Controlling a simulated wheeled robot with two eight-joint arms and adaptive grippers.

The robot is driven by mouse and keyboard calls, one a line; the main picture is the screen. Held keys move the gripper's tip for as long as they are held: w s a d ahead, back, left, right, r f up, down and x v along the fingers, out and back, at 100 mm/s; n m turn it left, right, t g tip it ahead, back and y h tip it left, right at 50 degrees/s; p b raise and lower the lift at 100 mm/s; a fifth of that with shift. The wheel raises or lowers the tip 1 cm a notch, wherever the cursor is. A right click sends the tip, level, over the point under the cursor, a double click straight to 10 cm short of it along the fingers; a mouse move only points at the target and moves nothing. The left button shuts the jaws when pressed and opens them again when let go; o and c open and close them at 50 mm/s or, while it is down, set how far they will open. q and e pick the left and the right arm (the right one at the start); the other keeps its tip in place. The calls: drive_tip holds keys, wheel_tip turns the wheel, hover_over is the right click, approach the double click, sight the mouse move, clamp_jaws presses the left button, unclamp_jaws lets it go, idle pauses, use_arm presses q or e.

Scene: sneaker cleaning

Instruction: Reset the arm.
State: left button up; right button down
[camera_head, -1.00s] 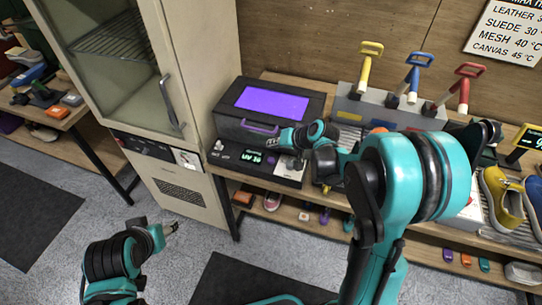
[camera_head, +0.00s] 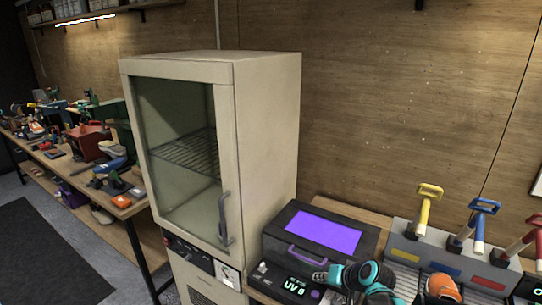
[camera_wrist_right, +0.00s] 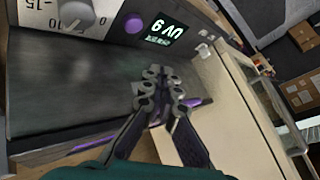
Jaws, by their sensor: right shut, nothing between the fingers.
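My right gripper (camera_head: 320,276) shows at the bottom of the head view, in front of the black box with a purple window (camera_head: 325,230). In the right wrist view its fingers (camera_wrist_right: 166,88) are together with nothing between them. The display also shows in the head view (camera_head: 294,287). My left gripper is not in view.
A tall beige cabinet (camera_head: 268,130) with a glass door and a grey handle (camera_head: 223,218) stands left of the box. Yellow (camera_head: 425,205), blue (camera_head: 481,220) and red-handled tools stand in a grey rack at right. A cluttered workbench (camera_head: 50,160) is at far left.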

drive_tip(key=s+r+n+h+b, duration=0.1)
drive_tip(key=s+r+h, duration=0.1)
drive_tip(key=s, duration=1)
drive_tip(key=s+r+n+h+b, duration=0.1)
drive_tip(key=s+h, duration=0.1)
drive_tip(key=s, duration=1)
drive_tip(key=shift+r+n, duration=0.3)
drive_tip(key=shift+r, duration=0.1)
